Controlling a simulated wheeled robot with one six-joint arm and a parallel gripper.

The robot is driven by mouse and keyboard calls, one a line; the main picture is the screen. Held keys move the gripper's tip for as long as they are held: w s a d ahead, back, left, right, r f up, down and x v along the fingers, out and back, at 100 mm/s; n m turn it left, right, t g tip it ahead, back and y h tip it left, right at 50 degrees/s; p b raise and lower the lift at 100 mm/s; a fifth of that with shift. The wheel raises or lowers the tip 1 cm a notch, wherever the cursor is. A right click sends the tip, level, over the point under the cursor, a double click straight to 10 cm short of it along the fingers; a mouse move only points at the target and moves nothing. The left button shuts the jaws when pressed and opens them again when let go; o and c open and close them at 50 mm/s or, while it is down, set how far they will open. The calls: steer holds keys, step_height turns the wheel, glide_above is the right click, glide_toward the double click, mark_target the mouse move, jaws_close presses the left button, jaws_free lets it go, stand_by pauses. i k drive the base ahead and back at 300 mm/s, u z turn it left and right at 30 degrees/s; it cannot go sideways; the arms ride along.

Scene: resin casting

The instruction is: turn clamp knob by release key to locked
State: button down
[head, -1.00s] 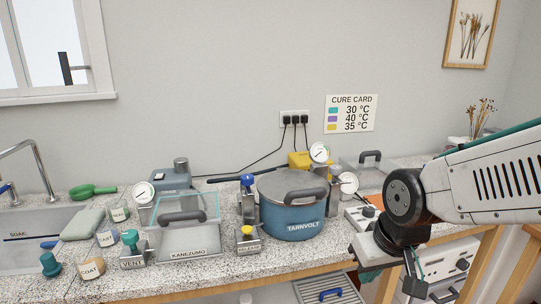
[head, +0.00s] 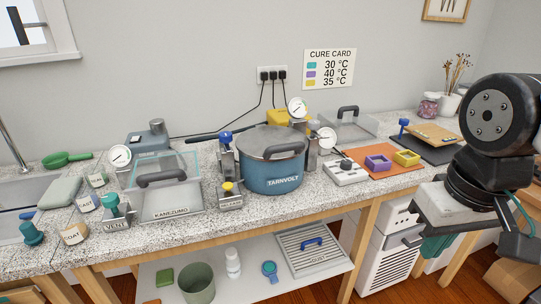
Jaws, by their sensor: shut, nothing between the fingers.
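The blue pot (head: 274,178) marked TARNVOLT stands on the counter with a grey lid (head: 270,143) on it. A metal clamp post (head: 228,163) with a blue knob (head: 225,138) stands at its left side. Just in front of that is a small metal block with a yellow key (head: 228,187) and a label too small to read surely. Another metal post (head: 312,154) stands at the pot's right side. Whether the clamp is locked cannot be told. My gripper (head: 432,248) is at the right, in front of the counter, far from the clamp, shut and empty.
A clear-lidded box (head: 170,208) marked KANEZUMO and a green-topped VENT block (head: 114,214) stand left of the pot. Gauges (head: 297,108) rise behind it. An orange mat (head: 388,174) with coloured moulds lies at the right. A lower shelf (head: 240,285) holds a bucket.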

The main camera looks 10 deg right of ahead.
mark_target(225, 137)
steer(key=z, duration=0.15)
steer(key=k, duration=0.35)
steer(key=u, duration=0.8)
steer(key=i, duration=1.4)
steer(key=z, duration=0.75)
